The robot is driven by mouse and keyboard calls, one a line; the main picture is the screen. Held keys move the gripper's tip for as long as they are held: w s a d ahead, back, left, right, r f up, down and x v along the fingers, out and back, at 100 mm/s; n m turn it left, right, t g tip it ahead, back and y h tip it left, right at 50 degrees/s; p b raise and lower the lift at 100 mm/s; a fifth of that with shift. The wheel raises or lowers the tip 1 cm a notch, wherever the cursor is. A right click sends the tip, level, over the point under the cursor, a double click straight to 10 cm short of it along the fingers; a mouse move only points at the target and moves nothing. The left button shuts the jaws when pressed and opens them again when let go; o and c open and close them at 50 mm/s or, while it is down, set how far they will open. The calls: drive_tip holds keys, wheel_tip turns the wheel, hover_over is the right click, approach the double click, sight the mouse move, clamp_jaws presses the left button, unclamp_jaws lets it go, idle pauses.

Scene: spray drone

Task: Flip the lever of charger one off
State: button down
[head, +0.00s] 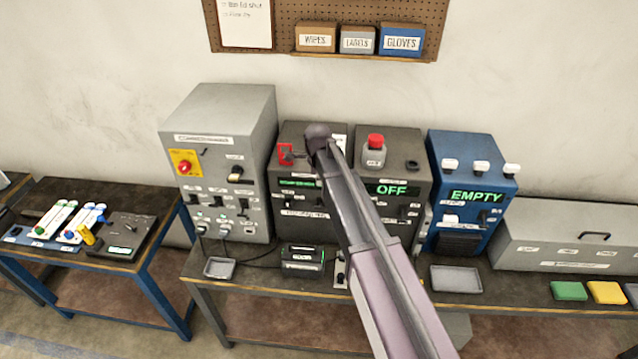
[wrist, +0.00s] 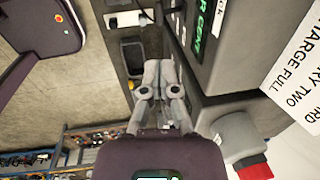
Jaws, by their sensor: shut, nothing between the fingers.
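My gripper (wrist: 157,70) is shut and empty in the wrist view, its fingertips close together beside the dark front of a unit with green display text (wrist: 203,25). I cannot tell if the fingers touch it. In the head view my arm hides much of two dark units. The left one (head: 292,226) carries a red plate (head: 286,153) and a green display; the right one (head: 402,165) has a green display reading OFF and small dark switches. Which is charger one, and how its lever stands, I cannot read.
A grey cabinet (head: 222,110) stands left, a blue EMPTY unit (head: 465,165) right. Trays (head: 455,279) and a small black box lie along the bench front.

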sight(319, 207)
drive_tip(key=shift+w+f+b, duration=0.35)
drive_tip(key=shift+f+b, duration=1.7)
drive_tip(key=shift+f, duration=0.1)
drive_tip(key=shift+w+f+b, duration=0.3)
drive_tip(key=shift+f+b, duration=1.75)
drive_tip(key=shift+f, duration=0.05)
drive_tip(key=shift+w+f+b, duration=0.35)
drive_tip(key=shift+f+b, duration=1.7)
drive_tip(key=shift+f, duration=0.1)
drive_tip(key=shift+s+a, duration=0.1)
